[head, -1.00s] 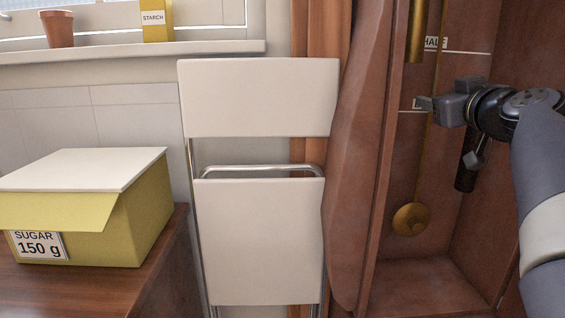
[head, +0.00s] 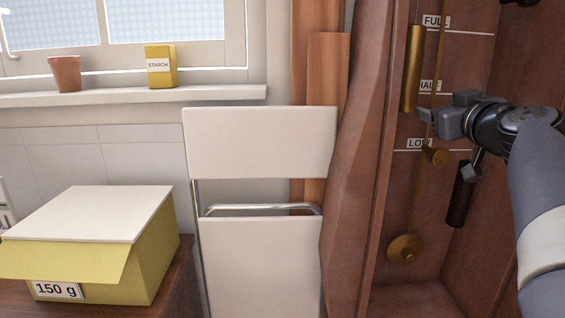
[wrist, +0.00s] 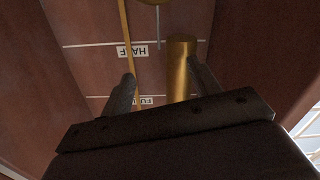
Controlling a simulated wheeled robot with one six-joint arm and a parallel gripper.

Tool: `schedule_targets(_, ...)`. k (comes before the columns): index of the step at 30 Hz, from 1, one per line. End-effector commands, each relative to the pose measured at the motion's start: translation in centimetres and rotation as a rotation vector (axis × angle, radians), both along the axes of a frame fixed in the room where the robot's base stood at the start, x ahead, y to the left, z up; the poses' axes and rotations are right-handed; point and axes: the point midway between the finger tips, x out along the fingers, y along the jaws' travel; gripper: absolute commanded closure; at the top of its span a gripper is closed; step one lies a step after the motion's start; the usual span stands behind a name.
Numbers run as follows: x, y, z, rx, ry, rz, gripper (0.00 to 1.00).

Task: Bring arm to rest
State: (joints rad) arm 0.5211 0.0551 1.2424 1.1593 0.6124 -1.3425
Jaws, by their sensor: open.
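My gripper (head: 430,116) is at the right of the head view, in front of the open wooden case (head: 372,220). It is open, and I see nothing held in it. In the wrist view its two fingers (wrist: 162,88) stand apart. A brass cylinder weight (head: 411,68) hangs in the case, just above the gripper in the head view. The weight (wrist: 181,68) also shows in the wrist view, near the right finger; whether they touch I cannot tell. A round brass bob (head: 405,249) hangs lower in the case.
Labels read FULL (head: 436,21), HALF (head: 430,86) and LOW (head: 418,143), the last partly hidden. A folded white chair (head: 262,142) stands left of the case.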

Motion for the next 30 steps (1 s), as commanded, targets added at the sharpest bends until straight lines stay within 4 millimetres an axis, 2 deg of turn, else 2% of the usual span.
schedule_targets(1,0.0,0.0,1.0,0.0,0.0,0.0,0.41)
schedule_targets(3,0.0,0.0,1.5,0.0,0.0,0.0,0.41)
schedule_targets(30,0.0,0.0,8.4,0.001,0.0,0.0,0.41)
